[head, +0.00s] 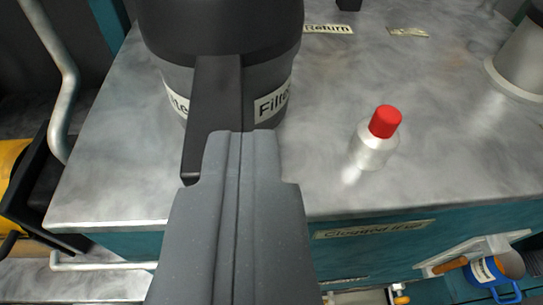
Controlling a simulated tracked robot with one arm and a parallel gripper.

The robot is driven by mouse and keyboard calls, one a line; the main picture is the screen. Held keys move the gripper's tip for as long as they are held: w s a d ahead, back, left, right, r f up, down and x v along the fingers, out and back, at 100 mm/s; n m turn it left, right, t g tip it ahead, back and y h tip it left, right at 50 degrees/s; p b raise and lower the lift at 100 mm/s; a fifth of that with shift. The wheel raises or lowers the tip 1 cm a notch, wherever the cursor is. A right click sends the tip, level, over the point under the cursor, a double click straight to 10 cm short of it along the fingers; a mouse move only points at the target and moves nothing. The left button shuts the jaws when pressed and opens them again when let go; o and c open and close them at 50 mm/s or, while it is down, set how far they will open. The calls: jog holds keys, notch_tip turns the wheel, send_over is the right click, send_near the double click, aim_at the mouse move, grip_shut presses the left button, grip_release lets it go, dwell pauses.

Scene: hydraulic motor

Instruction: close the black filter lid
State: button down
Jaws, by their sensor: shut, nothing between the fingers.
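The black filter lid (220,28) sits on top of the dark grey filter housing (270,85) at the upper left of the head view. A black handle (214,105) extends from the lid down toward me. My gripper (242,134) is shut and empty. Its tips overlap the lower part of the handle in the picture, on its right side. I cannot tell whether they touch it. The housing carries white "Filter" labels, partly hidden behind the handle and gripper.
A silver cap with a red top (384,122) stands on the metal tank top (430,165) to the right. A grey cylinder (522,60) stands at the far right. A pipe (62,90) runs along the left. The tank's front edge is below.

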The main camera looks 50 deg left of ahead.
jog(key=shift+g, duration=0.6)
jog(key=f, duration=0.1)
jog(key=s+f, duration=0.1)
jog(key=f, duration=0.2)
jog(key=shift+s+a, duration=0.3)
jog(key=shift+a, duration=0.05)
jog(key=s+d+f+t+b, duration=0.1)
jog(key=s+d+f+b, duration=0.1)
jog(key=d, duration=0.5)
jog(key=shift+d+f+b, duration=0.25)
jog(key=shift+f+b, duration=0.05)
jog(key=shift+b, duration=0.55)
jog(key=shift+d, duration=0.1)
